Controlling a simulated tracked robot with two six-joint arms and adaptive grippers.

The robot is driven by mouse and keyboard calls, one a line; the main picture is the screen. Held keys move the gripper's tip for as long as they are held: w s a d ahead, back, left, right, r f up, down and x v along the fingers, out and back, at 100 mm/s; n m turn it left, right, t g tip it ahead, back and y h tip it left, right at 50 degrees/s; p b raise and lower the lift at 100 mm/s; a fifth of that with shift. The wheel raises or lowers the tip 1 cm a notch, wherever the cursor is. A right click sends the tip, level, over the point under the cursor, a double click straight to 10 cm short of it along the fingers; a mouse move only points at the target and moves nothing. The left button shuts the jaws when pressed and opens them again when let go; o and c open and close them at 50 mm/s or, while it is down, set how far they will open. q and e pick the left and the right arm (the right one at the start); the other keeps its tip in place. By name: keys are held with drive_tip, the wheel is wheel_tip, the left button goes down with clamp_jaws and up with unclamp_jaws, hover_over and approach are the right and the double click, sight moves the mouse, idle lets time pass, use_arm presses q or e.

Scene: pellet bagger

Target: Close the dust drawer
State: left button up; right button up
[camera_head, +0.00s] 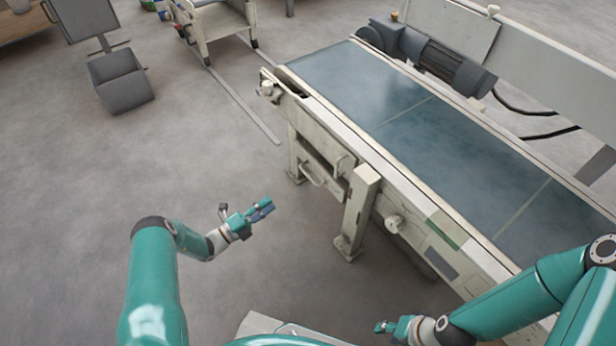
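The dust drawer (322,183) appears to be the pale metal front with a bar handle under the near-left end of the conveyor. How far it stands out is hard to tell from this angle. My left gripper (262,210) is in front of and to the left of the drawer, apart from it, with its blue-grey fingertips pointing right towards the conveyor frame. I see nothing held in it, but its finger gap is unclear. My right gripper (382,327) is low at the bottom of the view, near the conveyor's side and away from the drawer. Its fingers are too small to read.
The conveyor (395,95) has a blue-grey belt and a pale frame. A frame leg (357,213) stands just right of the drawer, and a knob (394,223) sticks out further right. A grey bin (121,80) stands at the upper left. The floor left of the drawer is clear.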

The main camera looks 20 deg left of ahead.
sight(308, 175)
use_arm(q)
drive_tip(key=b+x, duration=0.3)
drive_tip(key=x, duration=1.2)
drive_tip(key=shift+d+f, duration=0.1)
drive_tip(key=shift+d, duration=0.1)
drive_tip(key=shift+w+d+r+b, duration=0.25)
drive_tip(key=shift+w+d+b, duration=0.1)
drive_tip(key=shift+w, duration=0.2)
clamp_jaws()
